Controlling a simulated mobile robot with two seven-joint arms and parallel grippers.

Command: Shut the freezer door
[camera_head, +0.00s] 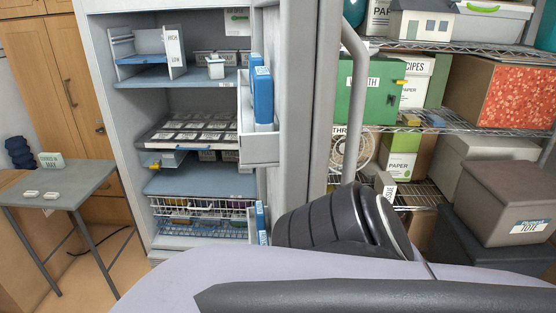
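The freezer (183,236) stands open at the left middle, with its shelves, trays and wire basket showing. Its door (300,90) is swung out on the right side, seen nearly edge-on. A long grey handle (357,70) runs down the door's outer face. Door bins (262,150) on the inner face hold blue cartons (262,95). A dark rounded part of my own arm is in front of the door's lower part and hides it. Neither of my grippers is visible, so their distance from the door cannot be seen.
Wire shelves (480,130) with boxes stand close on the right behind the door. Stacked grey totes (505,190) are at the lower right. A small grey folding table (75,187) and a wooden cabinet (45,75) are at the left. Some floor (125,262) is clear before the freezer.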

